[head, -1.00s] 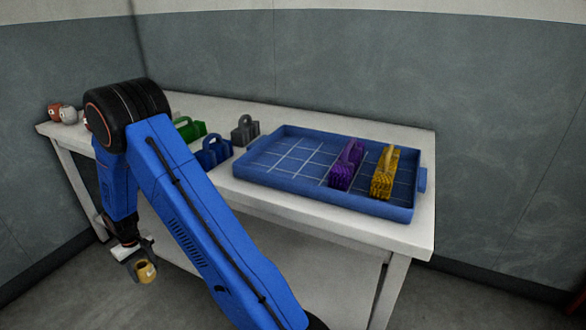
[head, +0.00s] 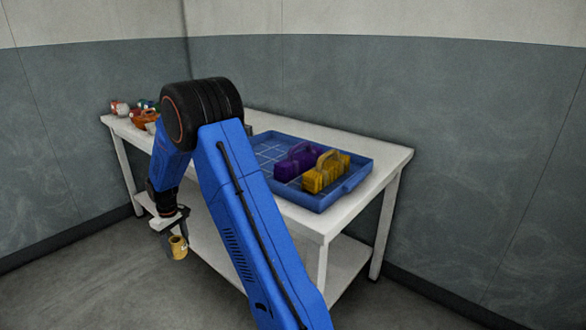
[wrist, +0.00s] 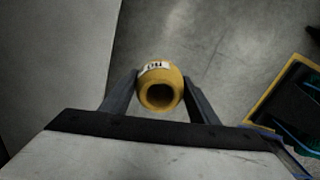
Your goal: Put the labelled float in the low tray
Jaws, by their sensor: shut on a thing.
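My gripper (head: 174,235) is shut on a small yellow float (head: 179,248) and holds it in the air in front of the table, below the tabletop. In the wrist view the float (wrist: 173,76) sits between the two fingers, its round dark hole facing the camera and a white label with dark marks on its upper side. A shallow blue tray with low walls (head: 350,184) lies on the tabletop, right of my gripper. It holds a purple block (head: 294,163) and a yellow block (head: 322,176), both with handles. My arm hides its left part.
The white table (head: 391,161) has a lower shelf (head: 337,262). Small red, white, orange and green things (head: 143,117) stand at its far left end. In the wrist view, a yellow-edged container (wrist: 270,92) with dark and teal contents shows at right. Floor in front is clear.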

